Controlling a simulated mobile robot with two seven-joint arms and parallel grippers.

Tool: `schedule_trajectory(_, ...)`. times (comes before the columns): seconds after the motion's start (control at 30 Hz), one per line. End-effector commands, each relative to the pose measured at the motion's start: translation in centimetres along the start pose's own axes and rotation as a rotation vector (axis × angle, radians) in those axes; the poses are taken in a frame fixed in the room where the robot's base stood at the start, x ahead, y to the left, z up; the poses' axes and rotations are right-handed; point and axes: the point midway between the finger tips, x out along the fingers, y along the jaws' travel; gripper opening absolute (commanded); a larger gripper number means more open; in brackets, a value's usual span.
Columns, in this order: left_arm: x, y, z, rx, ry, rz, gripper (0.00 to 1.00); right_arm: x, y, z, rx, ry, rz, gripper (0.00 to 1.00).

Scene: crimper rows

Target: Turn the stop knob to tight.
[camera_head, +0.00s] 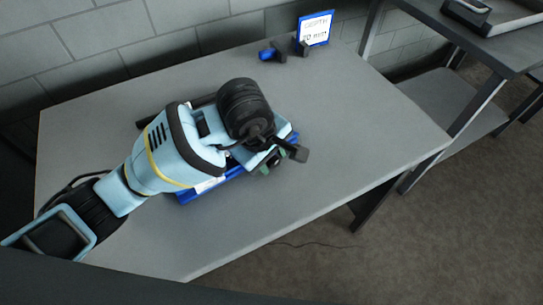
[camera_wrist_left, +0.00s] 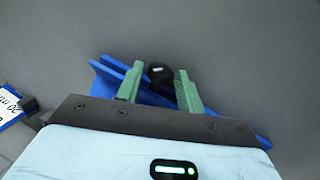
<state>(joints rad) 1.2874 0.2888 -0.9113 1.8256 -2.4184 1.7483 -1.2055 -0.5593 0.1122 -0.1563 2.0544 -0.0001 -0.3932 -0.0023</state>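In the left wrist view a round black knob (camera_wrist_left: 158,73) with a small pale mark sits between the green fingers of my left gripper (camera_wrist_left: 158,85). The fingers are apart, one on each side of the knob, with a narrow gap appearing beside it. The blue device body (camera_wrist_left: 112,72) lies below and around the fingers. In the head view my left gripper (camera_head: 270,163) is over the blue device (camera_head: 212,190) on the table, and my arm hides most of it. A black part (camera_head: 295,151) sticks out past the gripper. My right gripper is not in view.
The device stands on a grey table (camera_head: 350,130). At its back edge are a blue-framed sign (camera_head: 315,29), whose text is hard to read, and a small blue and black item (camera_head: 270,54). The table's right side is clear. A dark shelf unit (camera_head: 490,40) stands at the right.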

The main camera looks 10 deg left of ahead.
Motion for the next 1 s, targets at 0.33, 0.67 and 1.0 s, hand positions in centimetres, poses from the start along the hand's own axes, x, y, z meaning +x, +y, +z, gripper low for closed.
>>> schedule_trajectory(0.33,0.1,0.0,0.0,0.0,-0.001,0.001,0.28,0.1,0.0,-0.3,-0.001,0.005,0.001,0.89)
schedule_trajectory(0.67,0.0,0.2,0.1,0.003,0.003,-0.017,0.05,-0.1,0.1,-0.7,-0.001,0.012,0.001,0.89)
schedule_trajectory(1.0,0.0,0.7,0.1,0.012,0.039,-0.24,0.05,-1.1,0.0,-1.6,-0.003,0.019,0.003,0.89)
